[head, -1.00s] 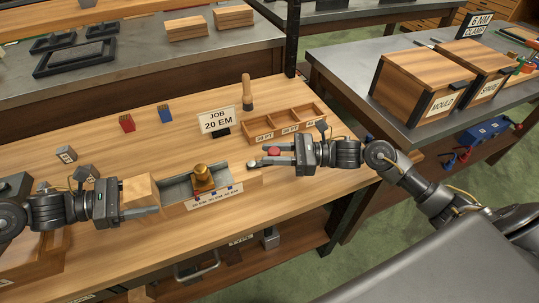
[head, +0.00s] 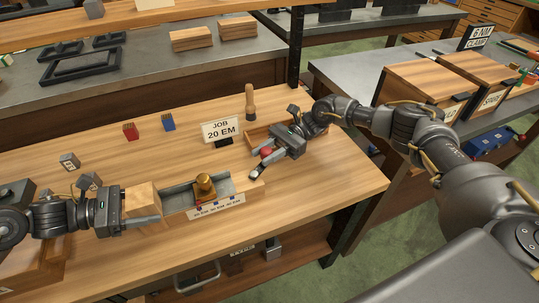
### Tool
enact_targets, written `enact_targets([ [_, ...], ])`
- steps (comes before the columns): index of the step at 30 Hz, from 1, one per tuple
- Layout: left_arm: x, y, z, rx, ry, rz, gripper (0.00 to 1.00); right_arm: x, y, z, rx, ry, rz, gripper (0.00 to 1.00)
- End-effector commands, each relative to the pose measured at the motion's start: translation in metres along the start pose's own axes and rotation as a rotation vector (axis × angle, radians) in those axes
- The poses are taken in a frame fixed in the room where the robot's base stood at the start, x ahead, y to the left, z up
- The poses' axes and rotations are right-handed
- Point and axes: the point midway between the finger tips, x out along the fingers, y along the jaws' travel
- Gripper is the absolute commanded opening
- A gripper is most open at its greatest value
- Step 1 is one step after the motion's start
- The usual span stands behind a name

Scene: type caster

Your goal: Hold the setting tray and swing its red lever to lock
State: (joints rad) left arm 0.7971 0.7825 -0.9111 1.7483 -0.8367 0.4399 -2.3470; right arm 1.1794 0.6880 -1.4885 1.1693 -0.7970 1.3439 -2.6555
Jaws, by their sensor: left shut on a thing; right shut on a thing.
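The setting tray (head: 238,205) lies on the wooden bench, with a grey metal channel, a brass knob (head: 205,186) on it and a labelled front edge. My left gripper (head: 150,207) is shut on the tray's wooden left end, one finger along its front side. The red lever's round red knob (head: 266,152) is beyond the tray's right end. My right gripper (head: 261,161) is shut on the lever at the knob, its fingers pointing left and toward the front. The fingers hide most of the lever, so its seating cannot be seen.
A "JOB 20 EM" sign (head: 221,131) and a wooden handled tool (head: 249,101) stand behind the tray. A divided wooden box (head: 257,134) is partly hidden behind my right gripper. The bench front right is clear.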

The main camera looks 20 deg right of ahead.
Motion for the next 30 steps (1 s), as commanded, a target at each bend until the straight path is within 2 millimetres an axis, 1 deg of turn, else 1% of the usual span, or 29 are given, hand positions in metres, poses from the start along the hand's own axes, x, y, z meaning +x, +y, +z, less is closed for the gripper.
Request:
enact_targets([
  [1,0.002,-0.002,0.001,0.001,-0.004,-0.006,0.36,0.004,-0.004,0.002,-0.006,0.004,0.036,0.10],
  [18,0.002,-0.002,0.001,0.001,-0.003,-0.006,0.36,0.009,-0.020,0.001,0.000,0.002,0.364,0.10],
  [24,0.002,-0.002,0.000,0.000,-0.002,-0.006,0.36,0.011,-0.022,0.001,-0.001,0.002,0.435,0.10],
  [30,0.001,-0.002,0.000,0.000,-0.001,-0.006,0.36,0.012,-0.023,0.001,-0.001,0.009,0.464,0.10],
])
